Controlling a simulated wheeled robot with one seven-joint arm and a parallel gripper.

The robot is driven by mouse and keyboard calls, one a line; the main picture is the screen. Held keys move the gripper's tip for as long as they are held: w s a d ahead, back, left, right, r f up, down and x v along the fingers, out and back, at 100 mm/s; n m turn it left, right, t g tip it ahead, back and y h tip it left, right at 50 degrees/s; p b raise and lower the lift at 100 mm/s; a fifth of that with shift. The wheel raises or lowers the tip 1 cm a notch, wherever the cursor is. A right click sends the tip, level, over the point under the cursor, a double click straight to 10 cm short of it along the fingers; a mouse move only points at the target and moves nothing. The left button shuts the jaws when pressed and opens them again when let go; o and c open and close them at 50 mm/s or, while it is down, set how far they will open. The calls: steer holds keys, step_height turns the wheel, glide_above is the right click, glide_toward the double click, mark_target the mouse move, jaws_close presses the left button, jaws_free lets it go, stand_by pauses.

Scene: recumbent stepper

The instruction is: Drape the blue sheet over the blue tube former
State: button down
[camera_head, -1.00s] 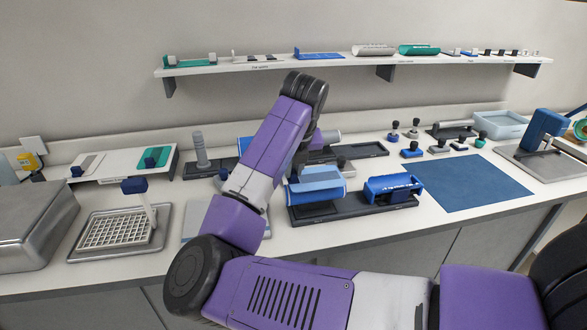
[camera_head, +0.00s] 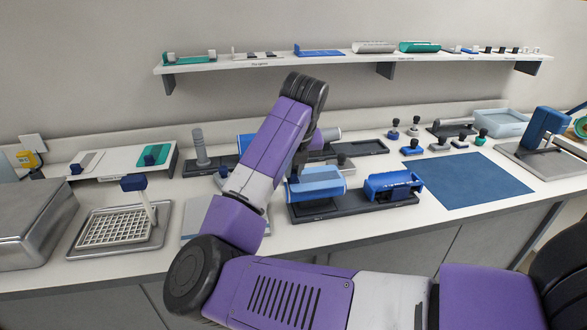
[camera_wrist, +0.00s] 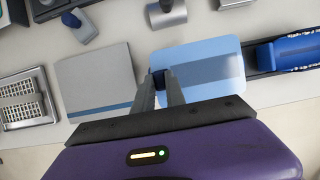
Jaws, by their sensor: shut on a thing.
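The blue sheet (camera_head: 320,180) lies curved on the dark tray (camera_head: 345,205) in the head view. In the wrist view the light blue sheet (camera_wrist: 210,58) fills the spot beside the dark blue saddle-shaped piece (camera_wrist: 290,53). I cannot tell whether this piece is attached to the sheet. The tube former is not clearly visible; the sheet may hide it. My arm hides part of this area in the head view.
The dark blue saddle-shaped piece (camera_head: 393,185) stands at the tray's right. A flat blue mat (camera_head: 465,185) lies farther right. A grey board (camera_wrist: 98,75) lies left of my gripper. Several knobbed tools stand behind the mat, and a shelf (camera_head: 350,61) runs above.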

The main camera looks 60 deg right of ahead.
steer(key=shift+f, duration=0.3)
stand_by(0.5)
steer(key=c, duration=1.3)
jaws_free()
steer(key=shift+o, duration=0.5)
steer(key=shift+o, duration=1.2)
steer(key=p+v, duration=0.4)
steer(key=v, duration=0.3)
steer(key=shift+p, duration=0.35)
